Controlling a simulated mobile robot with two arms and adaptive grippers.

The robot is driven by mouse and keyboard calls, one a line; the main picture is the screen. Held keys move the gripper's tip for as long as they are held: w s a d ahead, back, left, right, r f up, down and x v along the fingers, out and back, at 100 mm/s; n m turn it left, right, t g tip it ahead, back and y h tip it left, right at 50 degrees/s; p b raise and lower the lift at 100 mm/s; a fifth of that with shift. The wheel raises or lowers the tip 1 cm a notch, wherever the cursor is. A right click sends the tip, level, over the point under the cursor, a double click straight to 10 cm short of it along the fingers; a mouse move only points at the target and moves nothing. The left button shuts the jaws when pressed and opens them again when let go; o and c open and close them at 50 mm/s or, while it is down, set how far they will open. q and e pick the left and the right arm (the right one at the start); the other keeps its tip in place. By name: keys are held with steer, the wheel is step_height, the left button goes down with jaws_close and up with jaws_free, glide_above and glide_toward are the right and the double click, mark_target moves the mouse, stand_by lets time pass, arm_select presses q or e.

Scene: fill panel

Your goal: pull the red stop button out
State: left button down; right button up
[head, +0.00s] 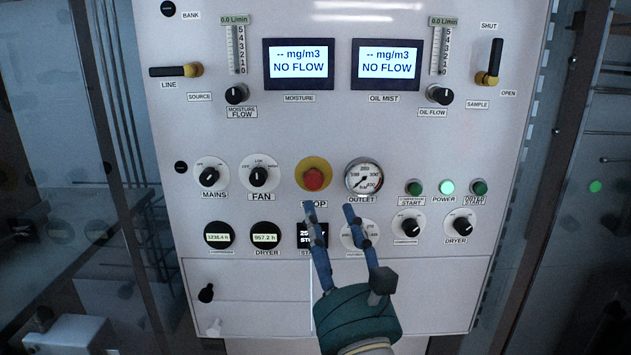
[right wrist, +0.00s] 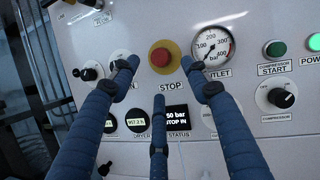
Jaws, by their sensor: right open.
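The red stop button (head: 313,178) sits on a round yellow plate in the middle of the white panel, above the label STOP. It also shows in the right wrist view (right wrist: 160,57), between and beyond my fingertips. My right gripper (head: 330,208) is open and empty, with its blue fingers pointing up at the panel just below and right of the button. In the right wrist view the open fingers (right wrist: 160,75) lie left, right and below the button, apart from it. My left gripper is not in view.
A pressure gauge (head: 363,178) is close right of the button, and the FAN knob (head: 258,176) is to its left. Green buttons (head: 414,187) and a lit power lamp (head: 447,187) are farther right. Two "NO FLOW" displays (head: 298,64) are above.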

mark_target(315, 180)
steer(key=p+x, duration=0.3)
steer(key=x, duration=0.4)
steer(key=shift+w+a+r, duration=0.15)
steer(key=shift+w+r, duration=0.1)
steer(key=shift+w, duration=0.05)
steer(key=shift+w+a+r, duration=0.1)
steer(key=shift+w, duration=0.3)
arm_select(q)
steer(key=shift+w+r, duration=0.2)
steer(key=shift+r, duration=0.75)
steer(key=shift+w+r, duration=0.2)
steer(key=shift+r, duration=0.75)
arm_select(e)
steer(key=shift+w, duration=0.2)
steer(key=c, duration=1)
steer(key=shift+r, duration=0.15)
jaws_close()
